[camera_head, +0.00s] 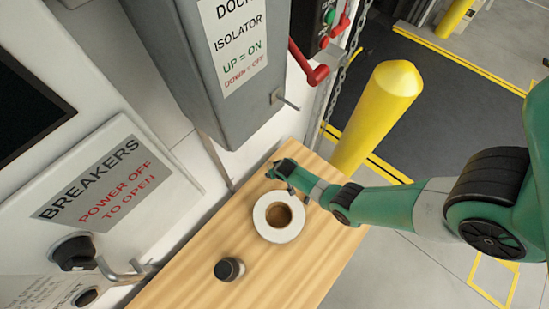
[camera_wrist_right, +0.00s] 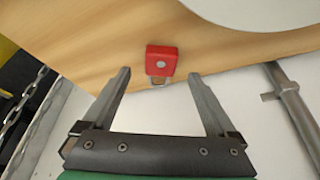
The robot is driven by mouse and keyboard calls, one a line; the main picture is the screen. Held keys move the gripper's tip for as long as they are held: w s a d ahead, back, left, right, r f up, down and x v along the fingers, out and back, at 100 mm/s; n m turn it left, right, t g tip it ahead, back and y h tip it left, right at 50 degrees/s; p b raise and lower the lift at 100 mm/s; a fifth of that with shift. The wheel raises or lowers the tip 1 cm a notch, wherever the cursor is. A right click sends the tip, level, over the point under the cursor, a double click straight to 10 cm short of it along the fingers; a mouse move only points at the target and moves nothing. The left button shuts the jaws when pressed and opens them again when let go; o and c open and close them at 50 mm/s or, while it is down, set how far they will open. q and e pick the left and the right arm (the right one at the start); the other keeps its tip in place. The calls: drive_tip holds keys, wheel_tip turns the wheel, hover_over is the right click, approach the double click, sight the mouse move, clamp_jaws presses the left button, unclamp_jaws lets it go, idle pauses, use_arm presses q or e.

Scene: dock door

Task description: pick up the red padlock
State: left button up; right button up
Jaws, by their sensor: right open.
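The red padlock (camera_wrist_right: 161,60) lies on the wooden bench top in the right wrist view, its metal shackle pointing toward my right gripper (camera_wrist_right: 160,74). The gripper's two fingers are spread wide, with the padlock in line with the gap between them, at and just beyond the tips. No contact shows. In the head view my right gripper (camera_head: 280,170) is over the far end of the bench, just behind the tape roll. The padlock cannot be made out there. My left gripper is not in view.
The white tape roll (camera_head: 262,222) lies close to my right gripper on the wooden bench (camera_head: 190,284). A small dark-lidded jar (camera_head: 229,270) stands nearer. The grey isolator box (camera_head: 225,105) with its red lever (camera_head: 312,70) is behind, and a yellow bollard (camera_head: 375,115) stands beyond the bench.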

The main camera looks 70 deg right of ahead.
drive_tip(key=b+x, duration=0.2)
drive_tip(key=x, duration=0.2)
drive_tip(key=shift+r, duration=0.1)
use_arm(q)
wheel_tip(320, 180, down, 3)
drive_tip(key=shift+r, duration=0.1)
use_arm(e)
drive_tip(key=shift+r, duration=0.1)
clamp_jaws()
drive_tip(key=shift+r, duration=0.15)
